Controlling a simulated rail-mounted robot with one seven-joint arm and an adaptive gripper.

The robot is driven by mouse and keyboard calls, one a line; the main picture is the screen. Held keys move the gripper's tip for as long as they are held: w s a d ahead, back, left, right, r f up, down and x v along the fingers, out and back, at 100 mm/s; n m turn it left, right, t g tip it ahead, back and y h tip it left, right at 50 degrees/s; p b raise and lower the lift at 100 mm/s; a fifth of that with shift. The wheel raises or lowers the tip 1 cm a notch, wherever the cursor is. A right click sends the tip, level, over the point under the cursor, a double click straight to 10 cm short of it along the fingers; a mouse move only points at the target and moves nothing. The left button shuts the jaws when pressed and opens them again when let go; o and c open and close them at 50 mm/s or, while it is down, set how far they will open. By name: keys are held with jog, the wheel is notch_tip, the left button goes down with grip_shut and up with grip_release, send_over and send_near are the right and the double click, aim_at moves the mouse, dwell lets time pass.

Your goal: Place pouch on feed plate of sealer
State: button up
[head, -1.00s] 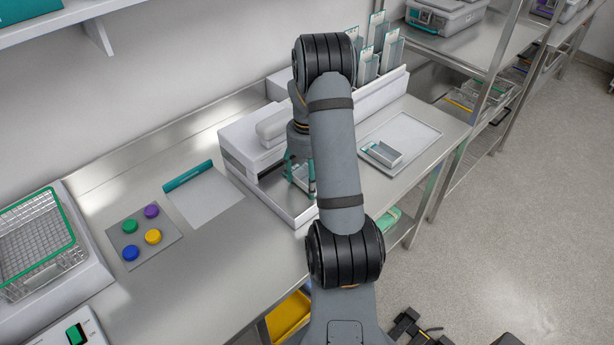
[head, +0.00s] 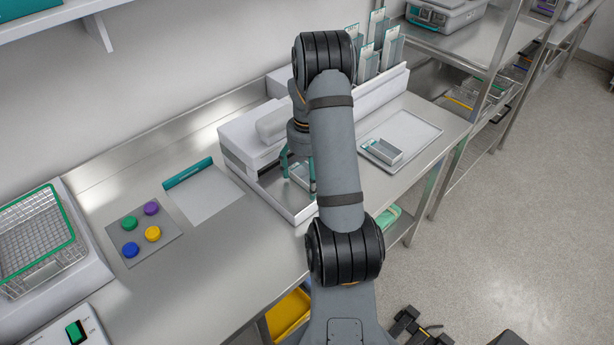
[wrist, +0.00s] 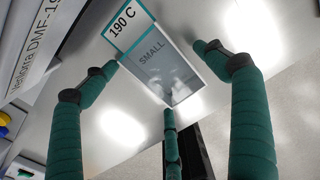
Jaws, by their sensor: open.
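The pouch (wrist: 160,58), grey with a teal band, reads "SMALL" and "190 C" in the wrist view. In the head view the pouch (head: 299,174) lies on the shiny feed plate (head: 278,192) in front of the white sealer (head: 238,143), partly hidden by my fingers. My gripper (head: 298,176) is open above the plate, its green fingers spread around the pouch. In the wrist view my gripper (wrist: 160,75) has one fingertip by the pouch's left edge, one to its right and one near its lower end. Whether any fingertip touches it is unclear.
Another pouch (head: 382,151) lies on a flat tray (head: 415,132) at the right. Several pouches stand in a white rack (head: 385,92) behind. A mat with coloured knobs (head: 153,234) and a wire basket (head: 38,240) are on the left. Bare counter lies in front of the sealer.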

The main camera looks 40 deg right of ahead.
jog(key=shift+r, duration=0.1)
jog(key=shift+r+p, duration=0.25)
jog(key=shift+p, duration=0.1)
notch_tip(320, 180, up, 12)
jog(key=b, duration=0.1)
jog(key=shift+f, duration=0.15)
